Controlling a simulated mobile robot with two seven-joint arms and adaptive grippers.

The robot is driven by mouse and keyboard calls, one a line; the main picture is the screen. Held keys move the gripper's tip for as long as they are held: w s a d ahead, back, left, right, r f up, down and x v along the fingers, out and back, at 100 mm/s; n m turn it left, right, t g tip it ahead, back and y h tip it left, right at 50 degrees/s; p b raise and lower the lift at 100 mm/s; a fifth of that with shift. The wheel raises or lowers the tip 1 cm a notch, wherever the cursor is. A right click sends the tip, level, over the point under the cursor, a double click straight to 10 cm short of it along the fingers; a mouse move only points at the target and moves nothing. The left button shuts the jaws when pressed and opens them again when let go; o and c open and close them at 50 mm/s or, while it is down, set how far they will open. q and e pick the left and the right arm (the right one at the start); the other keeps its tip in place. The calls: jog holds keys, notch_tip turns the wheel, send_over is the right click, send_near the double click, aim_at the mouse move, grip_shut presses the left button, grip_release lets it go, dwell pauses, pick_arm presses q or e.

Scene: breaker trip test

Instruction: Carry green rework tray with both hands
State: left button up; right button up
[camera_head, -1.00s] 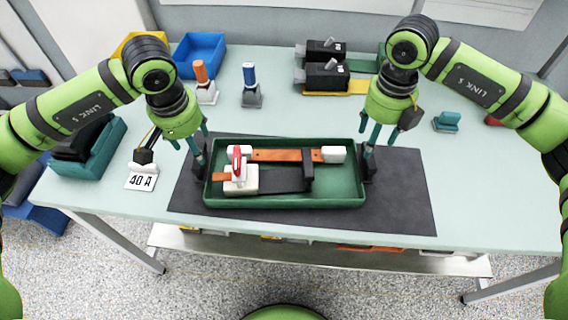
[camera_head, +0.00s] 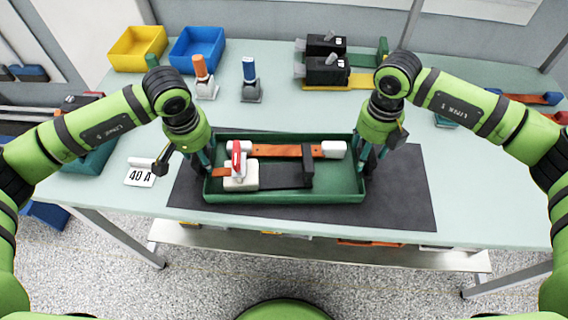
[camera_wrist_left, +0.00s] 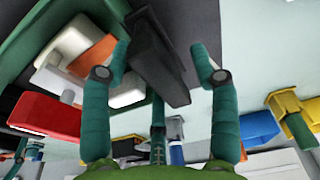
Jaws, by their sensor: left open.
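The green rework tray (camera_head: 335,196) lies on the dark mat. It holds an orange strip (camera_head: 275,153), a white block with a red lever (camera_head: 238,160) and a black bar (camera_head: 308,166). My left gripper (camera_head: 202,164) is at the tray's left end. In the left wrist view its teal fingers (camera_wrist_left: 156,72) are apart, with a dark handle-like block (camera_wrist_left: 158,62) between them in the picture; contact is unclear. My right gripper (camera_head: 369,158) is low at the tray's right end; its grip on the handle there is hidden.
The dark mat (camera_head: 405,195) has bare space right of the tray. A "40 A" card (camera_head: 140,176) lies at left. Yellow (camera_head: 138,48) and blue (camera_head: 197,50) bins, orange-topped (camera_head: 202,75) and blue-topped (camera_head: 250,80) tools and black breakers (camera_head: 326,70) stand behind.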

pick_arm(q)
grip_shut()
pick_arm(e)
grip_shut()
pick_arm(q)
jog(key=shift+w+r, duration=0.1)
jog(key=shift+r, duration=0.15)
pick_arm(e)
jog(key=shift+w+r, duration=0.1)
jog(key=shift+r, duration=0.15)
